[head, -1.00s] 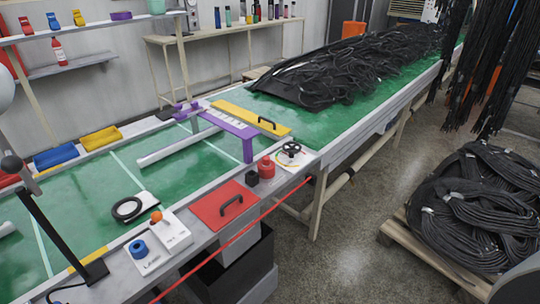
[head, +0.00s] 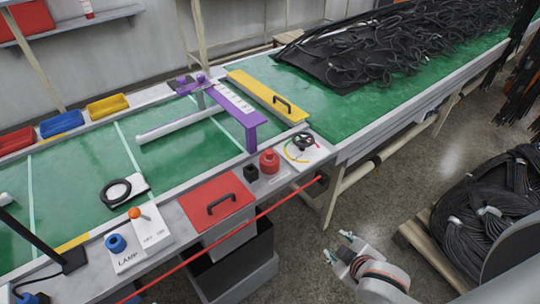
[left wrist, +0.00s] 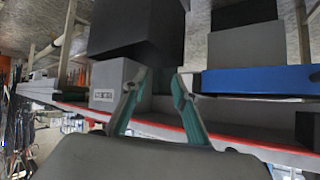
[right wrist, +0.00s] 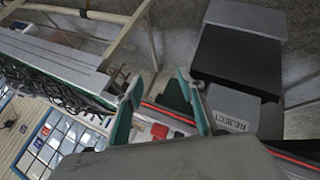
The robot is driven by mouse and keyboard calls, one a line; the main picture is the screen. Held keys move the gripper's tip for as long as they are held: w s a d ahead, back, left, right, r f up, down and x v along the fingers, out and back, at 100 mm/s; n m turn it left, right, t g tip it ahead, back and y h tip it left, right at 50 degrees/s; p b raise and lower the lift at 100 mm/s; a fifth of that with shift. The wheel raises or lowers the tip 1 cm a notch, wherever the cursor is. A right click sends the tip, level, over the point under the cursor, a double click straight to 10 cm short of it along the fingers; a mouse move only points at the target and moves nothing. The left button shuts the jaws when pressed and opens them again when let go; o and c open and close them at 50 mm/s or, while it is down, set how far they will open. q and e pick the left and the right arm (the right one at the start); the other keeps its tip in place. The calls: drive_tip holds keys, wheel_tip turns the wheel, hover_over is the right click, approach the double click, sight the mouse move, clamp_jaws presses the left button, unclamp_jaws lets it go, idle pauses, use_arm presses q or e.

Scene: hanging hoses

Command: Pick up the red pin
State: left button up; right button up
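A short red cylinder with a narrower knob on top, which looks like the red pin (head: 269,163), stands on the grey ledge along the belt's near side, between a small black block and a white plate with a black handwheel. A small red shape between the fingers in the right wrist view may be the same pin (right wrist: 160,131). My right gripper (head: 338,248) is open and empty, off the ledge's near side, below and right of the pin in the head view. My left gripper (left wrist: 157,90) is open and empty in its wrist view and out of the head view.
A red rail (head: 245,222) runs along the ledge's front. Left of the pin are the black block (head: 251,173) and a red handled cover (head: 216,203); right of it is the handwheel (head: 301,142). A purple arch (head: 250,130) stands behind. Cable coils (head: 478,205) lie right.

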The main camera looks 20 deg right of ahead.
drive_tip(key=w+d+r, duration=0.1)
drive_tip(key=w+r, duration=0.3)
drive_tip(key=m+t+y, duration=0.3)
drive_tip(key=t+y, duration=0.5)
approach(272, 154)
drive_tip(key=x, duration=0.3)
drive_tip(key=shift+w+a+f+p, duration=0.2)
drive_tip(key=shift+w+a+p, duration=0.05)
drive_tip(key=shift+p, duration=0.15)
drive_tip(key=shift+w+a+r+t, duration=0.1)
drive_tip(key=shift+w+a+t, duration=0.05)
drive_tip(key=shift+w, duration=0.45)
drive_tip(key=shift+w+a+t, duration=0.15)
drive_tip(key=shift+w+a, duration=0.05)
drive_tip(key=shift+w, duration=0.35)
drive_tip(key=shift+x, duration=2.7)
drive_tip(key=shift+d, duration=0.1)
clamp_jaws()
